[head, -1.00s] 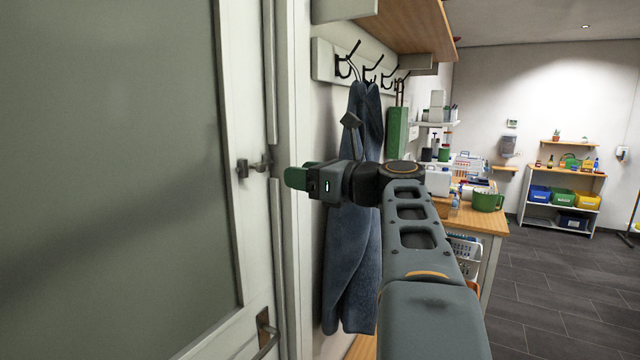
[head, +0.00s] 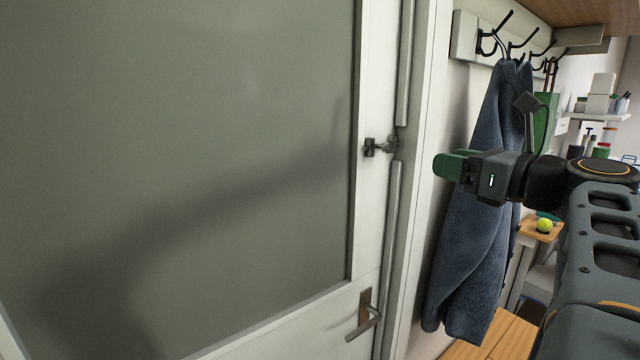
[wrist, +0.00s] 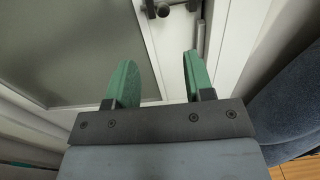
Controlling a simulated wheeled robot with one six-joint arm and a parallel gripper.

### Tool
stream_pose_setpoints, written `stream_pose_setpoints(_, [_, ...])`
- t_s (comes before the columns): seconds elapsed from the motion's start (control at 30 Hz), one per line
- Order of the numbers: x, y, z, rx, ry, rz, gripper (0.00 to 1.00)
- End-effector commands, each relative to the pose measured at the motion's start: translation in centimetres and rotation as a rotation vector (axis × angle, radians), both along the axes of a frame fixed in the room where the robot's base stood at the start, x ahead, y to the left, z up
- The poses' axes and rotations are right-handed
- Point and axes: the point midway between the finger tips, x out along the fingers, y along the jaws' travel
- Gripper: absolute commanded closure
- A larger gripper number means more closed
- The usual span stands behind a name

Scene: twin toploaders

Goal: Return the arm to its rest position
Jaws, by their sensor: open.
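My arm reaches in from the right of the head view, and its green-fingered gripper (head: 455,166) points left toward the door frame. In the wrist view my gripper (wrist: 158,78) has its two green fingers spread apart with nothing between them. Beyond the fingers is a white door (head: 372,230) with a large frosted pane; it is shut or nearly so. A small latch (head: 380,147) sits on its edge, and it also shows at the top of the wrist view (wrist: 165,8). A lever handle (head: 364,318) is lower on the door.
A blue cloth (head: 478,215) hangs from a hook rack (head: 466,38) just behind my gripper. A wooden bench (head: 490,340) stands below it. A yellow-green ball (head: 544,225) rests on a small wooden surface. Shelves with small items are at the far right.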

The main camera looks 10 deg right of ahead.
Motion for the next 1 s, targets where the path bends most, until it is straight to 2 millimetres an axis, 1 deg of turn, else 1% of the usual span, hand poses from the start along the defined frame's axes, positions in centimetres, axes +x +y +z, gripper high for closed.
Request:
stream_pose_setpoints(0.07, [0.0,-0.1,0.0,-0.039,-0.018,-0.003,0.52])
stream_pose_setpoints(0.13, [0.2,-0.3,-0.2,-0.125,-0.046,-0.019,0.52])
stream_pose_setpoints(0.17, [0.3,-0.6,-0.6,-0.186,-0.049,-0.031,0.52])
stream_pose_setpoints(0.23, [0.6,-1.7,-3.1,-0.363,-0.027,-0.062,0.52])
stream_pose_setpoints(0.27, [0.7,-2.2,-4.8,-0.454,-0.003,-0.069,0.52])
stream_pose_setpoints(0.3, [0.7,-2.9,-7.3,-0.595,0.037,-0.07,0.52])
stream_pose_setpoints(0.37, [0.5,-2.9,-11.5,-0.827,0.102,-0.017,0.52])
stream_pose_setpoints(0.4, [0.3,-2.4,-14.4,-0.992,0.138,0.055,0.52])
stream_pose_setpoints(0.47, [-0.3,-1.0,-18.9,-1.245,0.174,0.216,0.52])
stream_pose_setpoints(0.5, [-0.9,0.1,-21.7,-1.412,0.18,0.348,0.52])
stream_pose_setpoints(0.57, [-2.1,2.0,-25.5,-1.646,0.156,0.578,0.52])
stream_pose_setpoints(0.6, [-3.0,3.3,-27.8,-1.79,0.118,0.744,0.52])
stream_pose_setpoints(0.67, [-4.4,5.2,-30.8,-1.98,0.032,0.996,0.52])
stream_pose_setpoints(0.7, [-5.3,6.3,-32.5,-2.083,-0.038,1.152,0.52])
stream_pose_setpoints(0.8, [-7.0,8.8,-35.1,-2.244,-0.197,1.429,0.52])
stream_pose_setpoints(0.83, [-7.3,9.5,-35.7,-2.27,-0.234,1.48,0.52])
stream_pose_setpoints(0.9, [-8.0,11.0,-36.5,-2.304,-0.307,1.562,0.52])
stream_pose_setpoints(1.0, [-8.4,13.0,-36.8,-2.325,-0.404,1.607,0.52])
